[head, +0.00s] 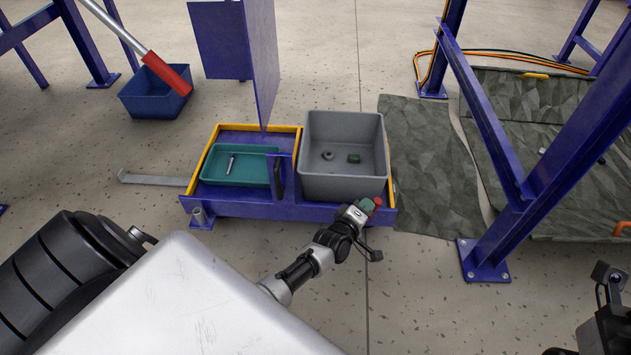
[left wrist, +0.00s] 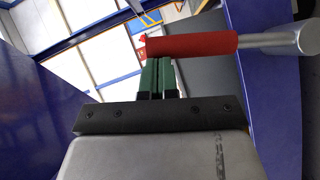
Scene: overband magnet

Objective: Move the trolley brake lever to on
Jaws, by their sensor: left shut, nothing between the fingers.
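The blue trolley (head: 290,210) with a yellow rim stands in the middle of the head view. A red grip (head: 377,201), taken to be the brake lever's, shows at its front right corner, mostly hidden by my left gripper (head: 364,208). In the left wrist view the red grip (left wrist: 192,46) lies across the picture on a silver rod, just beyond my left fingertips (left wrist: 157,72). These green fingers are shut and empty, touching or very near the grip; I cannot tell which. No on or off mark is readable. My right gripper's fingers are not seen.
The trolley carries a teal tray (head: 209,174) and a grey bin (head: 343,190). A blue post (head: 270,175) stands between them. A blue panel (head: 263,60) rises behind. Blue frame legs (head: 540,170) stand at right beside a dark mat (head: 430,160). Another red-gripped lever (head: 167,73) is at back left.

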